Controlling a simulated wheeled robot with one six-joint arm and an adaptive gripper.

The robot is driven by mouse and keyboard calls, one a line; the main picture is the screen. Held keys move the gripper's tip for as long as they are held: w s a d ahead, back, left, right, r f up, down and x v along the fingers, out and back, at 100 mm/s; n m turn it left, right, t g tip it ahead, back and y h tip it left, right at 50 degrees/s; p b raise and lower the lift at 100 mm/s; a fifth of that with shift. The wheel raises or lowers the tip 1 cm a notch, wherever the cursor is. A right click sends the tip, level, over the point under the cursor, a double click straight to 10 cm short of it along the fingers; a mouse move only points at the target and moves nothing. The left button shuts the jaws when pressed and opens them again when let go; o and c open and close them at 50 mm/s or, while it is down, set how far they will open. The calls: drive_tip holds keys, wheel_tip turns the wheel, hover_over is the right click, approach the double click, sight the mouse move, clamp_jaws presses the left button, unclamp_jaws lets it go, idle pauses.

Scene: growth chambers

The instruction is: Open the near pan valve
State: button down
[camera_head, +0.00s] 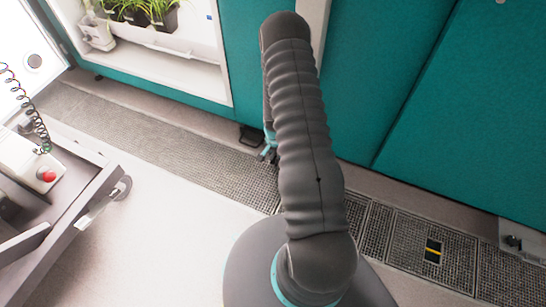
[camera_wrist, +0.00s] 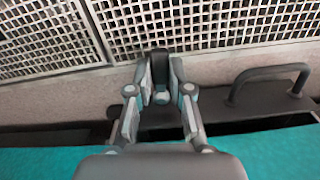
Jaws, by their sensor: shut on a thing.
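My gripper (camera_wrist: 160,80) is shut on a black upright handle (camera_wrist: 158,62) close to the floor, in front of the teal wall base. The handle looks like a valve lever; its lower part is hidden between my fingers. A second black handle (camera_wrist: 272,78), shaped like a bent bar on a dark base, stands apart to the right in the wrist view. It also shows in the head view (camera_head: 252,138), just left of my gripper (camera_head: 269,152). In that view my own arm hides the handle I hold.
Floor grating (camera_wrist: 200,22) runs along the teal cabinets (camera_head: 395,90). A planted chamber opening (camera_head: 175,78) is at the upper left. A grey cart (camera_head: 75,200) with a red button stands at the left. The pale floor between cart and grating is clear.

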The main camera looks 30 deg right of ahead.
drive_tip(key=shift+s+d+n, duration=0.15)
drive_tip(key=shift+s+n, duration=0.05)
drive_tip(key=shift+n, duration=0.5)
drive_tip(key=c, duration=1.3)
unclamp_jaws()
drive_tip(key=shift+c, duration=0.2)
drive_tip(key=shift+r, duration=0.1)
wheel_tip(320, 180, up, 12)
drive_tip(key=shift+s, duration=0.1)
